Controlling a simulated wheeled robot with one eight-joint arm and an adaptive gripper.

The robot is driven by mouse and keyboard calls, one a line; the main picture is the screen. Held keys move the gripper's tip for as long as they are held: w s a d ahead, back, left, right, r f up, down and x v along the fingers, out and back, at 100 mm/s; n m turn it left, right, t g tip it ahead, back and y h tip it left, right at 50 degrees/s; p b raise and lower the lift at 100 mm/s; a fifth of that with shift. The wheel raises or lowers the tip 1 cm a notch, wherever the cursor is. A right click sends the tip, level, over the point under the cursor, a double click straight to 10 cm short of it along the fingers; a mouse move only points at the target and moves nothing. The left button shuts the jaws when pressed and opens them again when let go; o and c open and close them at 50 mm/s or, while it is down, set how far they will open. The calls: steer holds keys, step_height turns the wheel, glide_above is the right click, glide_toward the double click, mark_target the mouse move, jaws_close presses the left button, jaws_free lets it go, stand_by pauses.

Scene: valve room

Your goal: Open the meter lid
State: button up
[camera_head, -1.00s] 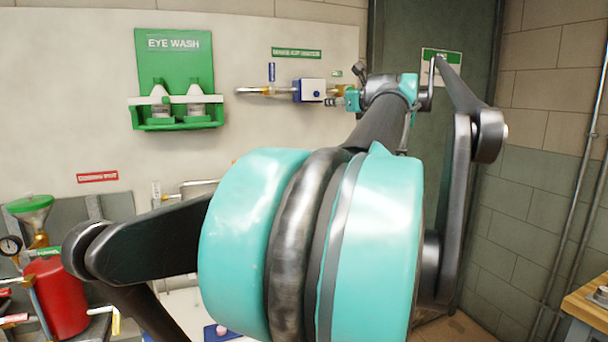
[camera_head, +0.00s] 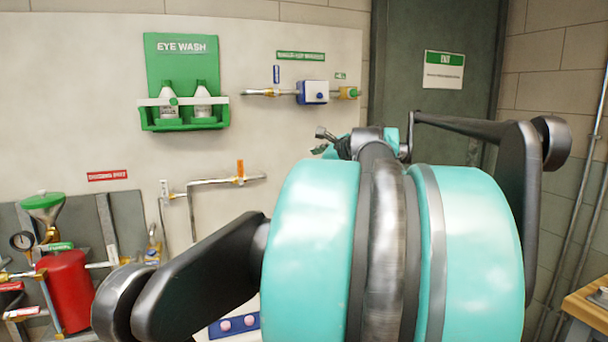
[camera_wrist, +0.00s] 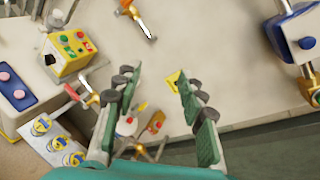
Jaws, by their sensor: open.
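A white box with blue parts (camera_head: 313,92), which looks like the meter, sits on a wall pipe right of the eye wash station. In the wrist view the same white-and-blue box (camera_wrist: 295,35) is at the top right, to the right of my gripper and apart from it. I cannot tell its lid apart clearly. My gripper (camera_wrist: 155,84) is open and empty, its two green fingers with dark pads spread apart. In the head view my gripper (camera_head: 328,143) shows small, below the box, partly hidden by my arm.
A green eye wash station (camera_head: 183,90) hangs on the left. A bent pipe with an orange handle (camera_head: 240,170) is below the box. A red tank (camera_head: 66,290) stands lower left. In the wrist view a yellow button box (camera_wrist: 70,50) is left. A wooden bench edge (camera_head: 588,305) is lower right.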

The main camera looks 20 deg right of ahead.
steer(key=shift+s+a+f+n+g, duration=0.15)
steer(key=shift+a+f+n, duration=0.2)
steer(key=shift+f, duration=0.35)
steer(key=shift+s+a+f+n+g, duration=0.2)
steer(key=shift+a+f+n, duration=0.2)
steer(key=shift+f, duration=0.25)
steer(key=shift+s+a+f+n+g, duration=0.15)
steer(key=shift+a+f+n, duration=0.2)
steer(key=shift+f, duration=0.35)
steer(key=m+t+h, duration=0.3)
steer(key=m+t, duration=0.2)
steer(key=m, duration=0.7)
glide_toward(320, 95)
steer(key=w, duration=0.9)
steer(key=shift+a, duration=0.2)
jaws_close()
